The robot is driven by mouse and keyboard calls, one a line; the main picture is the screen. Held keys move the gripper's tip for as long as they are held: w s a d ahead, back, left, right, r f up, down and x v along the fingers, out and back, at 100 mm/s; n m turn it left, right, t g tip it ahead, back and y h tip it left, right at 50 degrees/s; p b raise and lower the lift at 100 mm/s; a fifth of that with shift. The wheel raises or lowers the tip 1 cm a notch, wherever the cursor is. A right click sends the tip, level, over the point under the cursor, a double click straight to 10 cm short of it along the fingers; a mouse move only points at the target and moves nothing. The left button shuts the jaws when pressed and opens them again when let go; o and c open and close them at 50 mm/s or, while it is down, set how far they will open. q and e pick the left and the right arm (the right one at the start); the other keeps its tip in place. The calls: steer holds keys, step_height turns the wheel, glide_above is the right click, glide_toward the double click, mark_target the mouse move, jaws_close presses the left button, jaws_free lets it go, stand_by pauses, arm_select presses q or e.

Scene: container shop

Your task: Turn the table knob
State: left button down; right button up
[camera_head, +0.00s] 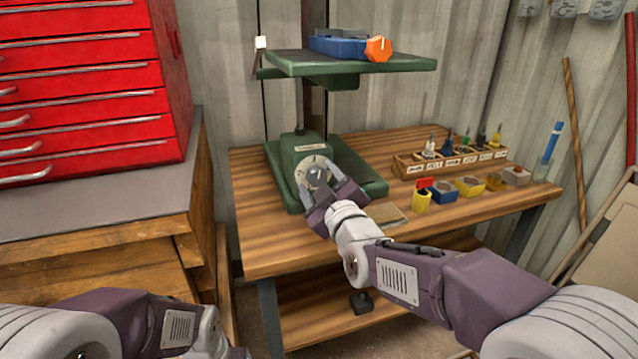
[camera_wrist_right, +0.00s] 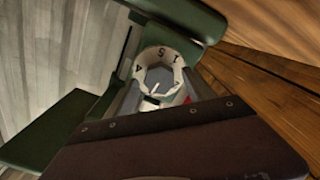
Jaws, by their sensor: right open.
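The table knob (camera_head: 318,174) is a small dark grip in the middle of a pale dial with numbers, on the front of a green machine base (camera_head: 307,142) on the wooden workbench. In the right wrist view the pale numbered dial (camera_wrist_right: 160,54) faces me, and the knob (camera_wrist_right: 153,82) shows inside it. My right gripper (camera_head: 319,179) is open at the dial, with its two fingers on either side of the knob. I cannot tell whether they touch it. My left arm is at the bottom left; its fingers do not show.
The machine's green table (camera_head: 345,64) is above the dial, carrying a blue vise (camera_head: 338,46) with an orange knob. A wooden tool rack (camera_head: 450,160) and several small containers stand on the right of the workbench (camera_head: 270,235). A red drawer cabinet (camera_head: 80,100) is at left.

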jaws_close()
steer(key=shift+m, duration=0.3)
steer(key=m+b, duration=0.1)
steer(key=m, duration=0.2)
steer(key=shift+f+m+b, duration=0.1)
steer(key=shift+m+b, duration=0.2)
steer(key=shift+b, duration=0.1)
steer(key=m+b, duration=0.1)
steer(key=m, duration=0.2)
steer(key=shift+d+m+b, duration=0.1)
steer(key=shift+m+b, duration=0.2)
steer(key=shift+b, duration=0.05)
steer(key=m+b, duration=0.2)
steer(key=m, duration=0.1)
steer(key=shift+m, duration=0.3)
steer(key=shift+m+b, duration=0.95)
steer(key=shift+m, duration=0.85)
